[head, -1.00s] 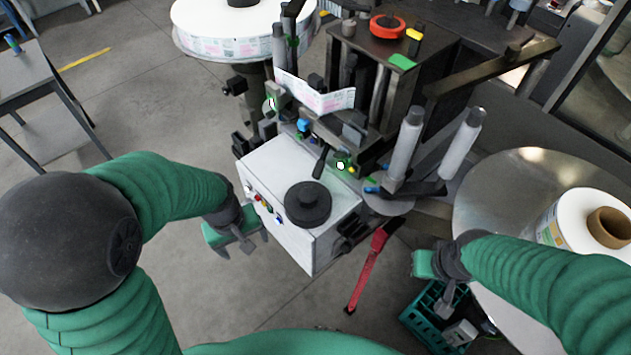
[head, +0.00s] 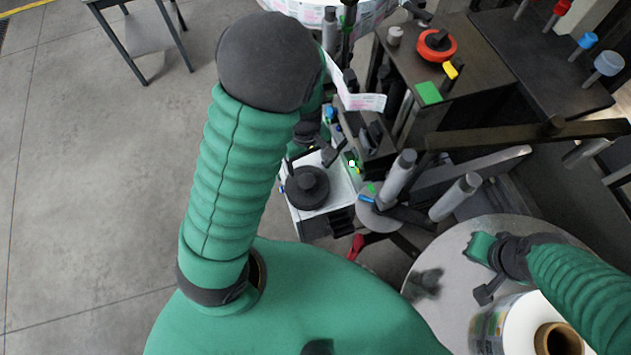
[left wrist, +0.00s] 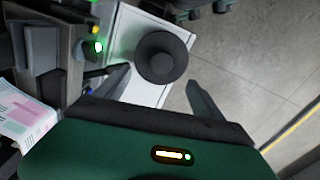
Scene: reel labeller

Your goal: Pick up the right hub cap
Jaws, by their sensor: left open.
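A black round cap with a raised knob (head: 307,188) sits on the white box (head: 338,192); I take it for the hub cap. In the left wrist view the cap (left wrist: 161,58) shows whole, between and just beyond my spread fingers. My left gripper (head: 311,160) is open and empty at the box's far side; its body is partly hidden by my arm in the head view. It also shows in the left wrist view (left wrist: 158,78). My right gripper (head: 482,272) is over the round metal table, away from the cap; its jaw gap is unclear.
The labeller's grey rollers (head: 398,177) stand right of the box. A red-orange ring (head: 436,45) lies on the dark cabinet behind. The round metal table (head: 430,262) carries a label reel (head: 515,318). A red handle (head: 357,247) is below the box.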

